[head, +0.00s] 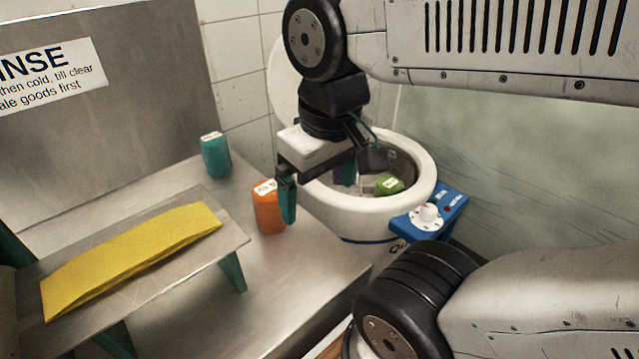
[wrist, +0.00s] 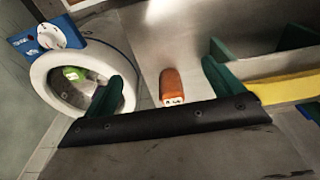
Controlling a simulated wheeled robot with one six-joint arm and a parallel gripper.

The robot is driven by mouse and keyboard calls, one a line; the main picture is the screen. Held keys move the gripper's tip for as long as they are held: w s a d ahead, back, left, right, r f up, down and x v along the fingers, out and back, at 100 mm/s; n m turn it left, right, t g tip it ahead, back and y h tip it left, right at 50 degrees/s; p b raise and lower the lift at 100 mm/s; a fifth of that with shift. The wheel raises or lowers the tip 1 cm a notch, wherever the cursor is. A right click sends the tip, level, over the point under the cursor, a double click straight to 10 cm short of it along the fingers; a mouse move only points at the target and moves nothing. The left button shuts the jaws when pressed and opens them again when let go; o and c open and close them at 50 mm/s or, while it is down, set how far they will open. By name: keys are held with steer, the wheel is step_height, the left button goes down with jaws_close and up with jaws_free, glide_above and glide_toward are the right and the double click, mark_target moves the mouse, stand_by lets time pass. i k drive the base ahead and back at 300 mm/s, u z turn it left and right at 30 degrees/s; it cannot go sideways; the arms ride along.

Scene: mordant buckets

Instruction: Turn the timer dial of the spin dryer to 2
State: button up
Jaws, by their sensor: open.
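The spin dryer (head: 345,207) is a round white tub with its lid raised, right of centre in the head view. A blue control panel (head: 458,203) sticks out on its right side and carries the white timer dial (head: 427,215). The dial's markings are too small to read. The dial also shows at the upper left of the wrist view (wrist: 61,34). My gripper (head: 317,188) is open and empty, with dark green fingers. It hangs left of the dial, apart from it, near the tub's left side. It partly hides the tub opening.
A green labelled bundle (head: 389,185) lies inside the tub. An orange bundle (head: 268,208) stands on the steel counter (head: 275,290) close to my gripper. A teal bundle (head: 215,155) stands farther back. A yellow cloth (head: 130,255) lies on a raised steel shelf at left.

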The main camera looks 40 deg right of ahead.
mark_target(429, 213)
steer(key=u, duration=0.05)
steer(key=k, duration=1.2)
steer(key=z, duration=0.75)
steer(key=i, duration=0.75)
steer(key=z, duration=1.7)
steer(key=k, duration=0.55)
steer(key=u, duration=1.2)
